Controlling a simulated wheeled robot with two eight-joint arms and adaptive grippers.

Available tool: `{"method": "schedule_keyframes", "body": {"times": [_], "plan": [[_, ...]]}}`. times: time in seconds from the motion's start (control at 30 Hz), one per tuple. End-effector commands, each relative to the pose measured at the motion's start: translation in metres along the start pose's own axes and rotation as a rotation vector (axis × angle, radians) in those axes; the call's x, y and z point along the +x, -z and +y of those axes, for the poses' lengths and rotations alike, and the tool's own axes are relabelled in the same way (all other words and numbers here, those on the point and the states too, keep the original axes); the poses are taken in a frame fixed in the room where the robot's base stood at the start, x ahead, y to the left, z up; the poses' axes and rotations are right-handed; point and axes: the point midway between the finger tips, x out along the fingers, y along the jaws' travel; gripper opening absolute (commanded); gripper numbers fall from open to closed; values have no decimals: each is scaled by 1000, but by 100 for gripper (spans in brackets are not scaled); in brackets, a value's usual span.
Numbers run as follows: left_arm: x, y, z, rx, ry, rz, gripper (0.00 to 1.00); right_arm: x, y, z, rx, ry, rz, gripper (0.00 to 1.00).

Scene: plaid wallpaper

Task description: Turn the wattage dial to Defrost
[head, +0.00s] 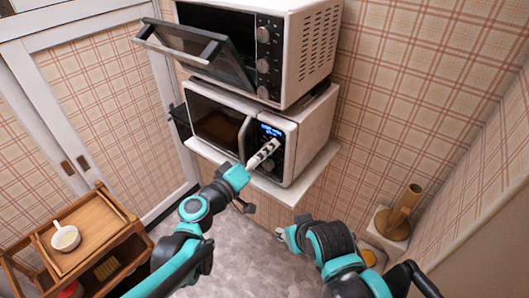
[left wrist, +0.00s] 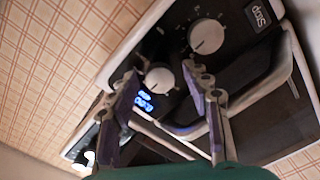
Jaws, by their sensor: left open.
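The microwave (head: 295,132) sits on a white shelf with its dark control panel facing me. In the left wrist view the panel shows a lit blue display (left wrist: 145,101), a round light dial (left wrist: 159,78) nearest it, a larger dial (left wrist: 207,36) and a Stop button (left wrist: 258,14). Dial labels are not readable. My left gripper (head: 264,154) is open at the panel, its fingers on either side of the dial nearest the display; contact cannot be told. In the head view it hides the dials. My right gripper (head: 281,233) is low, below the shelf, its opening unclear.
A toaster oven (head: 310,45) with its door (head: 195,50) hanging open stands above the microwave. A wooden cart (head: 95,225) with a white cup (head: 66,238) is at the left. A brown cylinder (head: 404,210) stands low at the right. The microwave handle (head: 244,140) sticks out beside the panel.

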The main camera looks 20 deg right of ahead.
Motion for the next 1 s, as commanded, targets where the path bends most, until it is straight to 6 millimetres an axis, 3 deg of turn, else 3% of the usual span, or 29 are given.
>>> {"method": "schedule_keyframes", "body": {"times": [0.07,0.23,0.67,1.0], "plan": [[0,0,0,0,0,0,43,0,0,0,0,0,0,40],[0,0,0,0,0,0,0,0,0,0,0,0,0,40],[0,0,0,-62,0,0,0,0,0,0,0,0,0,40],[0,0,0,-308,0,0,0,-1,0,0,0,0,0,40]]}}
